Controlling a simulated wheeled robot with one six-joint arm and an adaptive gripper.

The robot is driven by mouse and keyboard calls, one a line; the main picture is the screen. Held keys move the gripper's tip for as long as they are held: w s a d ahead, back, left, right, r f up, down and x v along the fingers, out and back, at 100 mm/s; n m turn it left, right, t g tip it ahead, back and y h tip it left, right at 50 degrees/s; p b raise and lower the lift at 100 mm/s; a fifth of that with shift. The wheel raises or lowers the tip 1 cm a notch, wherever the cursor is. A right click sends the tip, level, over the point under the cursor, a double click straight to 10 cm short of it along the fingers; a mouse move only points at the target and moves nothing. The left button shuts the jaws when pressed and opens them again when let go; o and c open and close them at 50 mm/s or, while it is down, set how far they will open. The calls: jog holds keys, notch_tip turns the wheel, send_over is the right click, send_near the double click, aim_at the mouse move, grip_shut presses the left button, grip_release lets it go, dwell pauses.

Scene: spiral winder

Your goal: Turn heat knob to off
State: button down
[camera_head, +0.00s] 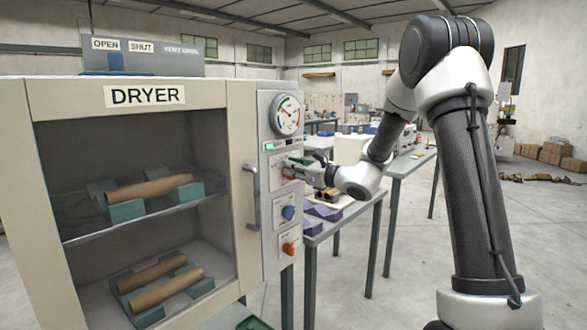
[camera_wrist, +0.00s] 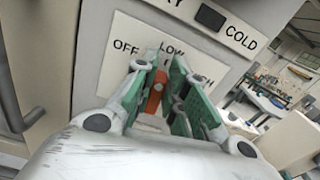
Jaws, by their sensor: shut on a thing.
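The dryer (camera_head: 125,80) stands on the left, with a control panel (camera_head: 270,245) on its right side. My gripper (camera_head: 287,169) is at the panel's upper knob, below the round gauge. In the wrist view my gripper (camera_wrist: 168,88) has its green-lined fingers on either side of an orange-red knob (camera_wrist: 155,92) and is shut on it. The knob's plate (camera_wrist: 120,68) shows OFF on the left, LOW above the knob, and a partly hidden label on the right.
Below are a blue knob (camera_head: 288,212) and another orange-red knob (camera_head: 288,248). The gauge (camera_head: 286,115) is above. The dryer's door handle (camera_head: 252,197) stands out left of the panel. Tables (camera_head: 365,200) with items are behind. Open floor is at the right.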

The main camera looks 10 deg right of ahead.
jog(key=n, duration=0.5)
jog(key=shift+s+a+f, duration=0.2)
jog(key=shift+s+a, duration=0.1)
jog(key=shift+a, duration=0.1)
jog(key=n, duration=0.5)
jog(key=shift+s+a+f, duration=0.15)
jog(key=shift+a+f, duration=0.1)
jog(key=shift+f, duration=0.05)
jog(key=shift+n, duration=0.3)
jog(key=c, duration=1.4)
grip_release()
jog(key=shift+c, duration=0.2)
